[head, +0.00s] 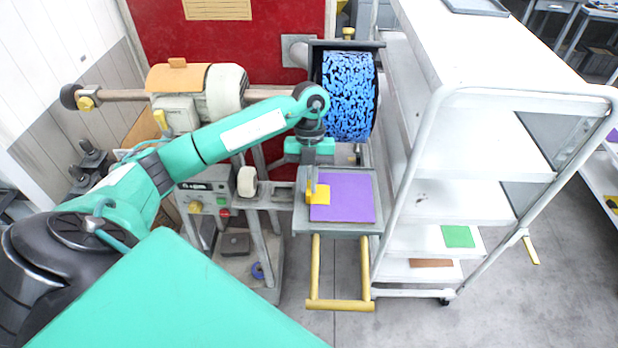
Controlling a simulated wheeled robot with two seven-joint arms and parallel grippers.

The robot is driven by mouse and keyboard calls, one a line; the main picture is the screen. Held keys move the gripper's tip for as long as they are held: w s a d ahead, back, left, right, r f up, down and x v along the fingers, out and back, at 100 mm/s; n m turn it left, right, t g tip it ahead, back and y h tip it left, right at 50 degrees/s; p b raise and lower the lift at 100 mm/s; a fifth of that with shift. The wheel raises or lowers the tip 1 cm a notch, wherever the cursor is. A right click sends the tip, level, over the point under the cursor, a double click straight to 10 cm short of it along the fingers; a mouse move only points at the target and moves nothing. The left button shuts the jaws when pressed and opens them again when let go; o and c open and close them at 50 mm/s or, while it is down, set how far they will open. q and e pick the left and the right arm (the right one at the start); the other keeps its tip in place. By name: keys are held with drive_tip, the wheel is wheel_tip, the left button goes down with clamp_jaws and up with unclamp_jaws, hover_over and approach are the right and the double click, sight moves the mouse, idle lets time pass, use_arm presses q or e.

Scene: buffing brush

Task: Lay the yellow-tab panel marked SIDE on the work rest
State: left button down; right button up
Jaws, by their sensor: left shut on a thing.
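A purple panel (346,200) with a yellow tab (320,194) at its left edge lies over the grey work rest (303,222). I cannot read any marking on it. My left gripper (312,190) reaches in from the left, points down and is shut on the panel at its yellow tab. The panel looks flat and within the outline of the rest; I cannot tell whether it touches the surface. My right gripper is not in view.
A blue and black buffing brush (348,95) stands just behind the rest. The buffing machine (200,90) is at the left. A white shelf cart (480,130) stands close at the right, with a green panel (458,236) and a brown panel (431,263) on lower shelves. Yellow bars (340,304) extend in front.

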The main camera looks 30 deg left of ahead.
use_arm(q)
drive_tip(key=c, duration=1.5)
unclamp_jaws()
drive_tip(key=shift+r, duration=0.1)
drive_tip(key=shift+w+r, duration=0.15)
drive_tip(key=shift+r, duration=0.05)
drive_tip(key=b+v, duration=0.3)
drive_tip(key=v, duration=0.8)
drive_tip(key=shift+r, duration=0.25)
drive_tip(key=shift+a, duration=0.15)
